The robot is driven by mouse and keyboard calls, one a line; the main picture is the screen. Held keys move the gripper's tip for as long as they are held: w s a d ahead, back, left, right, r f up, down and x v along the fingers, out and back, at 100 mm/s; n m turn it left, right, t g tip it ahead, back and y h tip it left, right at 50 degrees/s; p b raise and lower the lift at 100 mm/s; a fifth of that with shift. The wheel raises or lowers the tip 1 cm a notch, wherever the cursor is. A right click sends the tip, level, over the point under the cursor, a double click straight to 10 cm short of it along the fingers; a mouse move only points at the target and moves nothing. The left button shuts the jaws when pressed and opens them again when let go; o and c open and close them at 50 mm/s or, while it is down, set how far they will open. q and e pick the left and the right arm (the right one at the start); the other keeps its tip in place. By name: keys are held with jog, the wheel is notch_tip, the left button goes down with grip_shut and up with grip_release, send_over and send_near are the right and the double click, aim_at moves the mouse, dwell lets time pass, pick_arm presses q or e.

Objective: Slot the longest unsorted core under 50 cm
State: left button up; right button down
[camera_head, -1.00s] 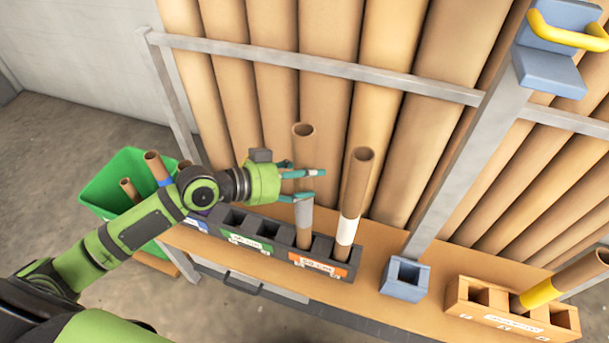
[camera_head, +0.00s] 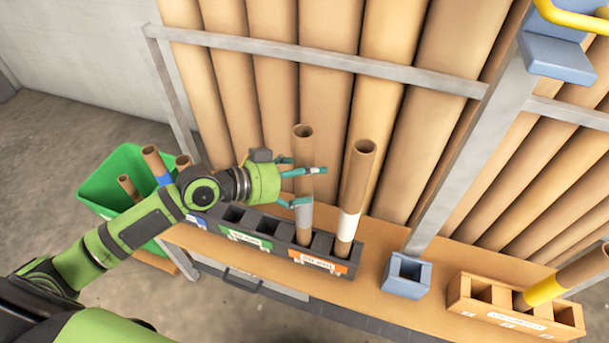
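A dark rack (camera_head: 325,244) with slots and coloured labels stands on the wooden shelf. A brown core with a grey band (camera_head: 304,217) stands upright in its orange-labelled section. A taller-looking core with a white band (camera_head: 348,222) stands to its right in the same section. My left gripper (camera_head: 309,187) is open at the grey-banded core, below its top. Its fingers are spread apart and overlap the core in the picture; whether they touch it I cannot tell. A green bin (camera_head: 100,193) at the left holds several cores, one with a blue band (camera_head: 163,180). My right gripper is not in view.
A blue-grey square holder (camera_head: 405,284) stands right of the rack, by a metal post (camera_head: 465,150). A wooden slotted box (camera_head: 470,308) holds a yellow-banded core (camera_head: 543,291). Large brown tubes lean behind a metal rail (camera_head: 300,62). Bare shelf shows between rack and holder.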

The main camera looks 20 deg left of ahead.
pick_arm(q)
jog(key=shift+s+a+r, duration=0.1)
jog(key=shift+s+a, duration=0.25)
jog(key=shift+a, duration=0.05)
jog(key=v, duration=1.1)
jog(key=shift+d+r, duration=0.1)
dwell(0.6)
